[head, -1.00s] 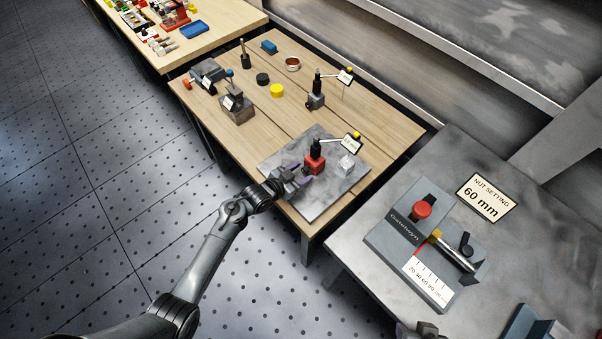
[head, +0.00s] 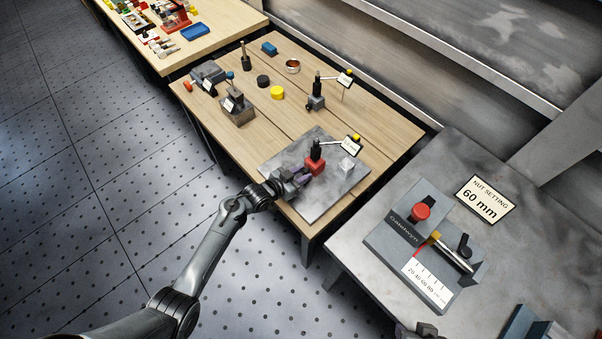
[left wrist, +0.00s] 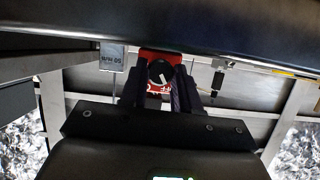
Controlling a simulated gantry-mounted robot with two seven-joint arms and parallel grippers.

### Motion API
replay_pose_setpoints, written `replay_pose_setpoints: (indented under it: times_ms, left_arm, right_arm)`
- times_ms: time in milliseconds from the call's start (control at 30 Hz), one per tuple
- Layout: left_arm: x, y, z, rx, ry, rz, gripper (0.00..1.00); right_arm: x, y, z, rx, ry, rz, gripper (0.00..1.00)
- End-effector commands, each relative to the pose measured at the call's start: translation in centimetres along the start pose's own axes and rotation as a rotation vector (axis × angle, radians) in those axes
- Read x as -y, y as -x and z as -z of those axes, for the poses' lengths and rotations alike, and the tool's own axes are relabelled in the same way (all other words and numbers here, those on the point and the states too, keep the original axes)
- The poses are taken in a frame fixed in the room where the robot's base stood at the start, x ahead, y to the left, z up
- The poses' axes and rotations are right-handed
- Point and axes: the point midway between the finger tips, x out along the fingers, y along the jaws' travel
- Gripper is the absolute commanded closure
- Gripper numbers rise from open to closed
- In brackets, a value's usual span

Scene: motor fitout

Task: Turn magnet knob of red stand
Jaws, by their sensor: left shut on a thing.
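The red stand (head: 314,167) is on the grey plate (head: 323,205), with a black post and a thin arm carrying a small label. My left gripper (head: 304,176) is at its near left side. In the left wrist view, the stand's red base (left wrist: 146,58) shows between the fingers. Its round black knob (left wrist: 160,73) with a white mark sits between the fingertips. The left gripper (left wrist: 160,80) is shut on this knob. My right gripper is not clearly seen.
A grey stand (head: 316,101) with a label is farther back. A yellow disc (head: 277,93) and dark blocks are on the wooden table. The plate's near part is clear.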

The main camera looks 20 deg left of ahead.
Motion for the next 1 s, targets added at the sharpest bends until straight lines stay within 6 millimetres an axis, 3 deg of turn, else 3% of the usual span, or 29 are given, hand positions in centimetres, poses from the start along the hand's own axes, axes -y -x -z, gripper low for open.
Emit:
replay_pose_setpoints:
  times_ms: [167,433,467,600,1000]
  left_arm:
    - [0.12,0.05,0.04,0.002,0.094,-0.039,0.99]
    - [0.08,0.01,-0.02,0.001,0.101,-0.042,0.99]
    - [0.08,0.01,-0.02,0.001,0.101,-0.042,0.66]
    - [0.08,0.01,-0.01,0.001,0.1,-0.042,0.44]
    - [0.13,0.51,0.0,0.002,0.1,-0.041,0.43]
  right_arm:
    - [-0.03,0.7,0.25,-0.001,0.0,0.0,0.57]
    - [-0.09,0.63,0.21,-0.001,0.003,-0.002,0.57]
    - [-0.11,0.63,0.2,-0.001,0.003,-0.003,0.57]
    - [-0.16,0.62,0.18,-0.001,0.005,-0.005,0.57]
    - [-0.17,0.78,0.23,-0.001,0.006,-0.005,0.57]
